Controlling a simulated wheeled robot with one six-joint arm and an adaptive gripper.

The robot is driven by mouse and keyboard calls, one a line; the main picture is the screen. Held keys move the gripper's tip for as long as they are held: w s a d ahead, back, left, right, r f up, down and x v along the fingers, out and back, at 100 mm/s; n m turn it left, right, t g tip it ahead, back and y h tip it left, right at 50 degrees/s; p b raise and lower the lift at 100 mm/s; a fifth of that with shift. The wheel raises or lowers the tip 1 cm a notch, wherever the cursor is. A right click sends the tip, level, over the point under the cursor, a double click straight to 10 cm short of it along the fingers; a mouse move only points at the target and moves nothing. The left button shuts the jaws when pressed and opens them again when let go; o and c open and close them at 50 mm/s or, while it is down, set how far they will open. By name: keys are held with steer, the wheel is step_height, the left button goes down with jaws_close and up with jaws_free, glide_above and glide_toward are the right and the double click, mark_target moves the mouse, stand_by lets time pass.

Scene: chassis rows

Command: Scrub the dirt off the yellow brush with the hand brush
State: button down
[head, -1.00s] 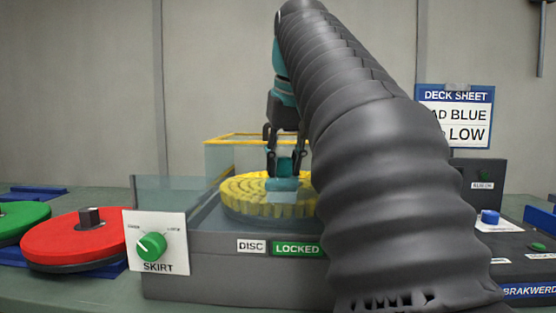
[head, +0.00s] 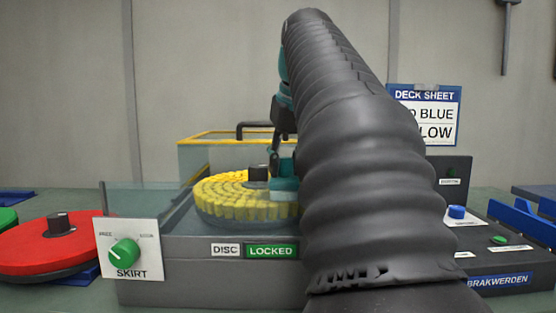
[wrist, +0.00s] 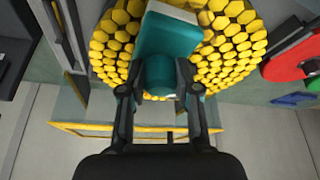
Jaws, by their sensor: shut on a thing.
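The yellow brush (head: 235,207) is a round disc of yellow bristle tufts with a dark hub, lying bristles up on the grey machine. It fills the top of the wrist view (wrist: 112,45). My gripper (wrist: 160,95) is shut on the teal hand brush (wrist: 168,38), whose pale edge shows at its top. The hand brush (head: 284,186) is over the right part of the yellow brush; whether it touches the tufts I cannot tell. My arm hides the right side of the disc. No clear dirt patch shows on the visible tufts.
A clear guard with a yellow rim (head: 205,138) stands behind the disc. A SKIRT panel with a green knob (head: 124,252) is at front left, beside a red disc (head: 40,246). A DISC label reads LOCKED (head: 271,251). A blue button (head: 457,212) and deck sheet (head: 424,115) are at right.

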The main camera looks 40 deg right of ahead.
steer(key=shift+d+f, duration=0.1)
steer(key=shift+d, duration=0.1)
steer(key=shift+s+d+p, duration=0.15)
steer(key=shift+d+p, duration=0.3)
steer(key=shift+d, duration=0.45)
steer(key=shift+s+d+p, duration=0.15)
steer(key=shift+d+p, duration=0.25)
steer(key=shift+d, duration=0.45)
steer(key=shift+w+a, duration=0.2)
steer(key=shift+a, duration=0.8)
steer(key=shift+w+a, duration=0.15)
steer(key=shift+a, duration=0.85)
steer(key=shift+w+a, duration=0.15)
steer(key=shift+a, duration=0.75)
steer(key=shift+w+a, duration=0.15)
steer(key=shift+a, duration=0.7)
